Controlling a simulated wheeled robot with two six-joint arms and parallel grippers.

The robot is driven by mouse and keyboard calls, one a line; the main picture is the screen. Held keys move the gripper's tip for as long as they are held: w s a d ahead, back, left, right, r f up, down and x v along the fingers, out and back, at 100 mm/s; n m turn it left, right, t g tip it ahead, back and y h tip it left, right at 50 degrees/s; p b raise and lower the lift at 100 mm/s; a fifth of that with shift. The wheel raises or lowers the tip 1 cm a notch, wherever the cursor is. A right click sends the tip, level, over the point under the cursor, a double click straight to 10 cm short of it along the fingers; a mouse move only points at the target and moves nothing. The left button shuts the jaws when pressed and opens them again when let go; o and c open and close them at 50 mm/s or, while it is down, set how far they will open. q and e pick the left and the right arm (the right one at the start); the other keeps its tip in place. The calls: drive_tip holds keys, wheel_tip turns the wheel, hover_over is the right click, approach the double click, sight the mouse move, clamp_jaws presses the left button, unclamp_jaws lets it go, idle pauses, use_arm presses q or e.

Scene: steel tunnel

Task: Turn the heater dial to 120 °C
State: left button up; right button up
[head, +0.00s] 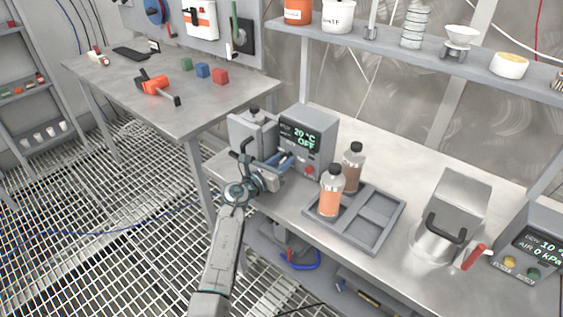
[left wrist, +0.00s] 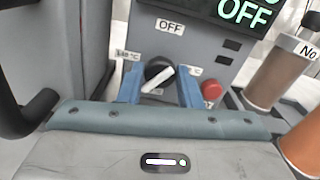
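The heater (head: 322,150) is a grey box on the bench with a display (head: 301,137) reading 20 °C and OFF. Its black dial (left wrist: 157,70) has a white bar slanting from lower left to upper right in the left wrist view. An OFF label (left wrist: 170,27) is above it; smaller temperature labels beside it are partly hidden or hard to read. My left gripper (head: 286,162) is in front of the heater, its blue fingers (left wrist: 160,86) apart on either side of the dial. I cannot tell whether they touch it. My right gripper is out of view.
A red button (left wrist: 211,90) is just right of the dial. The bench (head: 420,160) behind the tray is clear.

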use_arm(q)
drive_tip(key=o, duration=0.3)
drive_tip(key=shift+o, duration=0.2)
drive_tip(key=shift+s+a, duration=0.1)
drive_tip(key=v, duration=1)
drive_tip(key=shift+s+a, duration=0.15)
drive_tip(key=shift+s, duration=0.1)
